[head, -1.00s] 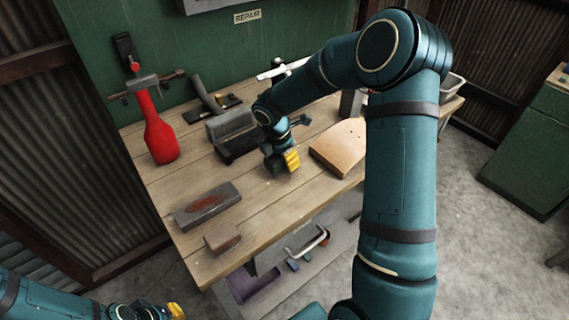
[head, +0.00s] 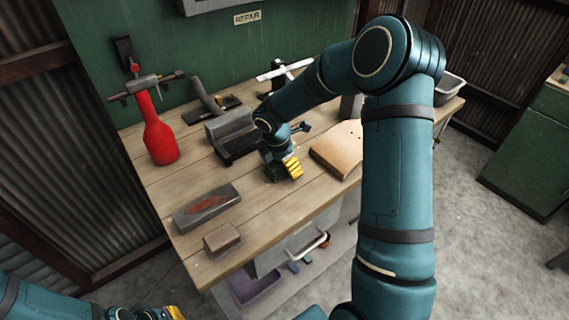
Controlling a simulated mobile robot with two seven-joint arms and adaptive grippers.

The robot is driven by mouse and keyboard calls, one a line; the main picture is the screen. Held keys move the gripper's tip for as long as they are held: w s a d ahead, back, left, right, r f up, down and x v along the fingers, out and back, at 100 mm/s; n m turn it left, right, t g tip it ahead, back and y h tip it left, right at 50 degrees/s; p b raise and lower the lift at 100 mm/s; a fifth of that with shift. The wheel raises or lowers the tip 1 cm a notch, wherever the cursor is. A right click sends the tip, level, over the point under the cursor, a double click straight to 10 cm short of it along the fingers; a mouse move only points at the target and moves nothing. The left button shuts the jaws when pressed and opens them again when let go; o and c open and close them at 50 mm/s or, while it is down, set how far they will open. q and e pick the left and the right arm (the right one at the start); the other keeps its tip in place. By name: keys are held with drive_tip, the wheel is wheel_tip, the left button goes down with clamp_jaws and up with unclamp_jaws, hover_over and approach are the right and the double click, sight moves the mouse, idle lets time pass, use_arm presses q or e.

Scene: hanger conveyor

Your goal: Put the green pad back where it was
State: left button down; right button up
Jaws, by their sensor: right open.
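My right gripper (head: 291,168), with yellow fingertips, is low over the middle of the workbench. It is open. A small dark green shape (head: 276,175) shows at the bench top right beside its fingers. It looks like the green pad, but the gripper hides much of it, and I cannot tell whether they touch. My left gripper (head: 173,312) is at the bottom edge, off the bench and partly cut off. I cannot tell whether its jaws are open.
On the wooden workbench (head: 190,167) are a red bottle-shaped object (head: 159,138), a grey vise-like block (head: 228,127), a tan board (head: 336,149), a long grey block (head: 207,206) and a small brown block (head: 222,240).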

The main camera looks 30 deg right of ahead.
sight(277, 164)
drive_tip(key=p+v, duration=0.2)
drive_tip(key=v, duration=1)
drive_tip(key=shift+r, duration=0.1)
